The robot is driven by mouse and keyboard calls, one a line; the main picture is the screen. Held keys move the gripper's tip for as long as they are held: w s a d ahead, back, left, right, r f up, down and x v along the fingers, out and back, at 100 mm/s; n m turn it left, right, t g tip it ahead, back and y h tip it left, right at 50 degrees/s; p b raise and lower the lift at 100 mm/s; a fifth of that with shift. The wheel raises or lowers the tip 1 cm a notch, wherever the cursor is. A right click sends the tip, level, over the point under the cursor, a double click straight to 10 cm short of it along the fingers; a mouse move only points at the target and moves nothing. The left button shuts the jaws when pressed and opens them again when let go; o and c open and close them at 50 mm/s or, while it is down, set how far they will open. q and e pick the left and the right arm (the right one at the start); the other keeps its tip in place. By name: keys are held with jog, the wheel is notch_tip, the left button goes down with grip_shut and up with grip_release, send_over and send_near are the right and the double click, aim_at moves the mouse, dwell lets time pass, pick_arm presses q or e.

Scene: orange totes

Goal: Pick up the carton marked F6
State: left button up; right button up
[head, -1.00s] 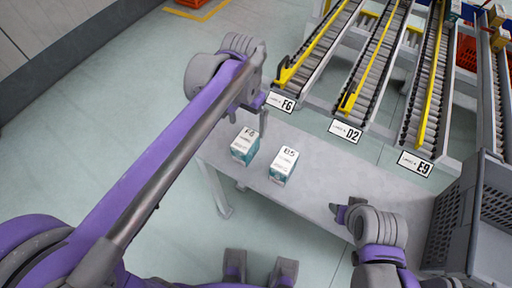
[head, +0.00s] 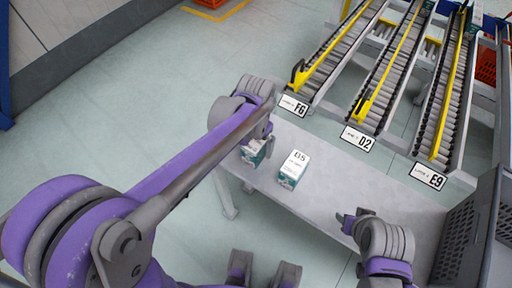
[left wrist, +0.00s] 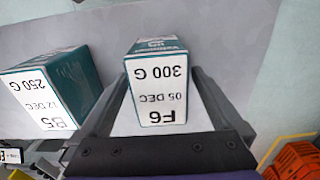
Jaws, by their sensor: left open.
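The carton marked F6 (head: 251,155), white and teal, stands at the far left end of the grey table (head: 345,195), partly hidden by my left arm in the head view. In the left wrist view the F6 carton (left wrist: 158,88) shows its label upside down, between the two fingers. My left gripper (head: 262,138) is over it; its open fingers (left wrist: 159,76) lie on both sides of the carton. Contact cannot be made out. My right gripper (head: 347,218) is low over the table's front edge, well away from the carton; its jaw gap is unclear.
A carton marked B5 (head: 292,169) stands close to the right of F6, and beside the left finger in the wrist view (left wrist: 55,88). Roller lanes (head: 385,75) with signs F6, D2 and E9 lie behind. A grey crate (head: 462,235) is at right. The table's middle is clear.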

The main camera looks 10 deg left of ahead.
pick_arm(q)
grip_shut()
dwell(0.4)
jog(key=shift+r, duration=0.1)
